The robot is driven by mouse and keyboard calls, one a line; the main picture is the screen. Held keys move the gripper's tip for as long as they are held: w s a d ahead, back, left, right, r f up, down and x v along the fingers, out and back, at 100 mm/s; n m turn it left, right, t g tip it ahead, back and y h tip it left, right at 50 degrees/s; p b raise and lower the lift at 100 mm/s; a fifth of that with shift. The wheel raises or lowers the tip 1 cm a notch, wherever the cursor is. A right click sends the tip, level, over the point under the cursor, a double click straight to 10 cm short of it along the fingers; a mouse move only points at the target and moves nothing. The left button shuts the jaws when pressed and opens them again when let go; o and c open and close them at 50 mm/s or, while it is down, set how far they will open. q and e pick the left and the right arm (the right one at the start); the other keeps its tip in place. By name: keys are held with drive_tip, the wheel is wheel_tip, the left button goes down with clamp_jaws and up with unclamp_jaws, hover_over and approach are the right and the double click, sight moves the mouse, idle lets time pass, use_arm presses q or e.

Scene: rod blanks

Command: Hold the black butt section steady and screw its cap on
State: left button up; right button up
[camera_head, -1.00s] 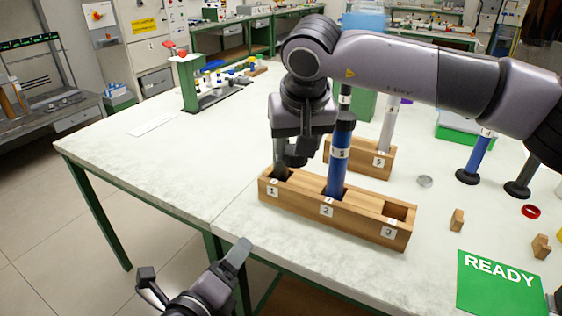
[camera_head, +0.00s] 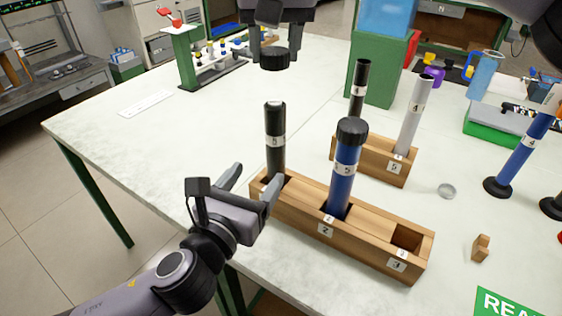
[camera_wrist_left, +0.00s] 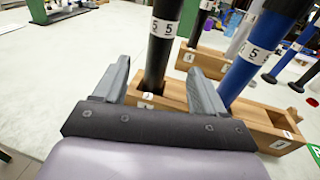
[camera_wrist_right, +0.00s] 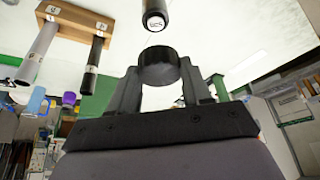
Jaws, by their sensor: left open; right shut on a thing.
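The black butt section (camera_head: 275,140) stands upright in slot 1 of the wooden rack (camera_head: 378,252), with a white "5" label band. My left gripper (camera_head: 252,182) is open and low beside it in the head view. In the left wrist view, the black section (camera_wrist_left: 162,45) shows between and beyond the open fingers, with no clear contact. My right gripper (camera_head: 274,52) is shut on the black cap (camera_head: 274,60), held above the section's top and apart from it. In the right wrist view the cap (camera_wrist_right: 158,66) sits between the fingertips, with the section's end (camera_wrist_right: 154,18) beyond it.
A blue section (camera_head: 346,175) with a dark top stands in slot 2, close to the right; slot 3 looks empty. A second rack (camera_head: 372,160) behind holds a black rod and a grey rod. A metal ring (camera_head: 446,191) and wooden block (camera_head: 481,248) lie right.

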sight(279, 144)
use_arm(q)
drive_tip(key=shift+s, duration=0.1)
use_arm(e)
drive_tip(key=shift+s, duration=0.1)
use_arm(q)
drive_tip(key=shift+x, duration=6.05)
drive_tip(key=shift+a, duration=0.1)
clamp_jaws()
use_arm(e)
drive_tip(key=shift+f, duration=2.45)
